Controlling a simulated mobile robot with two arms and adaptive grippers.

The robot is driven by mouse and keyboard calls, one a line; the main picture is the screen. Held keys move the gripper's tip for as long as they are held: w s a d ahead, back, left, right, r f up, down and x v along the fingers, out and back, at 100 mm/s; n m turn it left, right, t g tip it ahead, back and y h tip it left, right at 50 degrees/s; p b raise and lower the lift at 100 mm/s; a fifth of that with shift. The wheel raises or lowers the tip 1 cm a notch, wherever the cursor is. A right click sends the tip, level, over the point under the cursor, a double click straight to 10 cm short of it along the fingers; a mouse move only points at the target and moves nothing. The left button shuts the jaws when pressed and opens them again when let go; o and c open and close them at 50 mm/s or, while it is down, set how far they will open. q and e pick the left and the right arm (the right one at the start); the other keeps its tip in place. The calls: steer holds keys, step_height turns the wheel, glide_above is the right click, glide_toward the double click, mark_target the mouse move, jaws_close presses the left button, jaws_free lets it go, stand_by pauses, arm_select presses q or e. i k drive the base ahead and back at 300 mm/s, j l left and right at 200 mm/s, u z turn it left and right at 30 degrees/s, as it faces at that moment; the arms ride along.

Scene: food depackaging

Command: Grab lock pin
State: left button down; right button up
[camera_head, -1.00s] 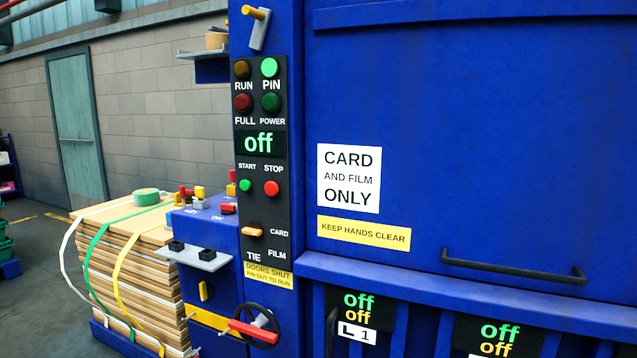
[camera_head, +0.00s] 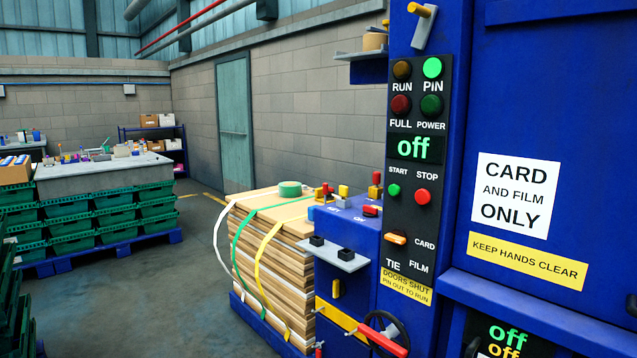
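No part is marked as the lock pin, and I cannot tell for sure which one it is. A red bar-shaped handle (camera_head: 383,341) sticks out in front of a black handwheel (camera_head: 398,330) low on the blue machine. A yellow-orange peg (camera_head: 420,10) sits on a grey lever at the top of the machine's post. On the control panel (camera_head: 412,170) the PIN lamp (camera_head: 432,68) is lit green and the display reads "off". A yellow label (camera_head: 406,287) below reads "DOORS SHUT PIN OUT TO RUN". Neither of my grippers is in view.
A strapped stack of cardboard (camera_head: 270,270) stands left of the machine, with a green tape roll (camera_head: 290,188) on top. Green crates (camera_head: 72,222) on a blue pallet carry a grey tray further left. The floor between (camera_head: 170,290) is clear.

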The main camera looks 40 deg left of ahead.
mark_target(376, 174)
steer(key=u, duration=1.05)
steer(key=i+j+z, duration=0.3)
steer(key=i, duration=0.25)
steer(key=i+j+z, duration=0.3)
steer(key=i, duration=0.25)
